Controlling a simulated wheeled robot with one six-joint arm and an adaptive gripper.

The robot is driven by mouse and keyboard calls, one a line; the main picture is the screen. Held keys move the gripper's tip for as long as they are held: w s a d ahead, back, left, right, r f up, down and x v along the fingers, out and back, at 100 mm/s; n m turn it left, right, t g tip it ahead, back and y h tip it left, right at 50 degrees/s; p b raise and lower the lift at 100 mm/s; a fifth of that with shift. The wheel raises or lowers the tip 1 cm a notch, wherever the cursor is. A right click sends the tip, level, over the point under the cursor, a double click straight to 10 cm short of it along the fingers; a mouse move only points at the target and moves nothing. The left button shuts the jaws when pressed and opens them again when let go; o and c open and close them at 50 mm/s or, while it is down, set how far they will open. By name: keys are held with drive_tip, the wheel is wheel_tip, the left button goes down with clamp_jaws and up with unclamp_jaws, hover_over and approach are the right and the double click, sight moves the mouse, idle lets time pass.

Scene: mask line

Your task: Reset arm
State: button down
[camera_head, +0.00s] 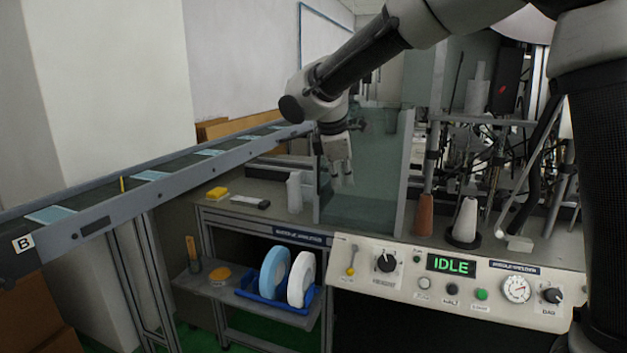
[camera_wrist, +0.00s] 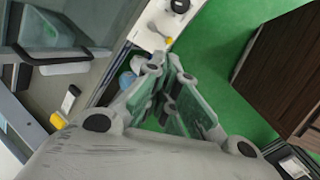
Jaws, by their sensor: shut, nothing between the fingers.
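My gripper (camera_head: 342,172) hangs from my arm in the head view, pointing down in front of a greenish clear panel, above the machine bench. Its fingers are small there. In the wrist view my gripper (camera_wrist: 166,62) fills the middle, with its fingertips close together and nothing between them. Below it in that view are the bench edge and green floor. My arm reaches in from the upper right of the head view.
A conveyor (camera_head: 150,178) carrying light blue sheets runs along the left. The control panel (camera_head: 450,282) reads IDLE. A blue rack (camera_head: 262,293) holds two rolls on a lower shelf. A dark brown cabinet (camera_wrist: 285,70) stands right in the wrist view.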

drive_tip(key=s+d+m+y, duration=0.2)
drive_tip(key=s+d+m, duration=1.6)
drive_tip(key=s+d, duration=1.1)
drive_tip(key=shift+d, duration=0.4)
drive_tip(key=shift+f, duration=0.1)
